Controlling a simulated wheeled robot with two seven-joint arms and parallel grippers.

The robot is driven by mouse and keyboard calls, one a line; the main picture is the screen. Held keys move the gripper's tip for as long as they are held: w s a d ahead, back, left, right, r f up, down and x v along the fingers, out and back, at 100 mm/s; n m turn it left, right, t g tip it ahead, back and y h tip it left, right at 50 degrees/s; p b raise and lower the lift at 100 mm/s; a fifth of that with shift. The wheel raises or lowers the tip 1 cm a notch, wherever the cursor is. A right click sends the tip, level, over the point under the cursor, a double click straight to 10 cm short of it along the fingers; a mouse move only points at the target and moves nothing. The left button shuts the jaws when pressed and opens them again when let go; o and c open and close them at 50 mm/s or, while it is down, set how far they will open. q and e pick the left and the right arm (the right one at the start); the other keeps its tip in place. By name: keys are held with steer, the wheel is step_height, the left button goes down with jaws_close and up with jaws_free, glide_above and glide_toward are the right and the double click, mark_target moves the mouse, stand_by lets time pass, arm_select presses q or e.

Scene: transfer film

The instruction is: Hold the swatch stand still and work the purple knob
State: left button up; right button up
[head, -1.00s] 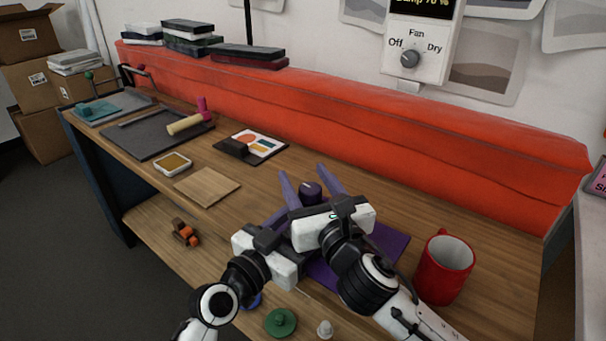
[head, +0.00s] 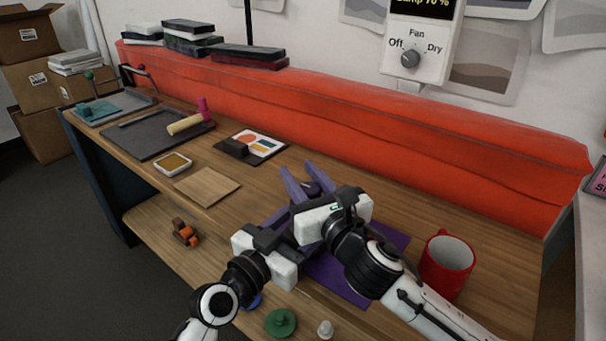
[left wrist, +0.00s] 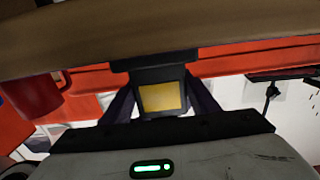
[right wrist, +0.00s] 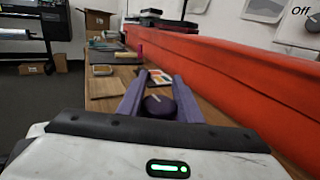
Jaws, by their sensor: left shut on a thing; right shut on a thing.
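The purple knob (right wrist: 158,106) is round and dark, with a small light mark on top. In the right wrist view it sits between the two fingers of my right gripper (right wrist: 159,77), which is shut on it. In the head view the knob (head: 313,187) is partly hidden by the right gripper (head: 297,168). The swatch stand (left wrist: 180,75) shows in the left wrist view as a dark block with a yellow swatch. My left gripper (left wrist: 161,88) is shut on it, one finger on each side. In the head view my wrists hide most of the stand.
A purple mat (head: 345,288) lies under my grippers, with a red mug (head: 447,266) to its right. A green knobbed piece (head: 281,322) and a small white piece (head: 325,329) are in front. A colour-swatch card (head: 258,145) lies behind left. A long orange-red roll (head: 380,125) lines the back.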

steer(key=n+g+y, duration=0.2)
steer(key=y, duration=0.1)
steer(key=a+n+g+y, duration=0.1)
steer(key=shift+s, duration=0.35)
steer(key=o, duration=1.1)
steer(key=shift+c, duration=0.2)
steer(key=shift+s+d, duration=0.1)
steer(key=shift+d, duration=0.05)
steer(key=v, duration=1.1)
steer(key=shift+s+d, duration=0.2)
steer(key=shift+d, duration=0.15)
steer(key=shift+f, duration=0.15)
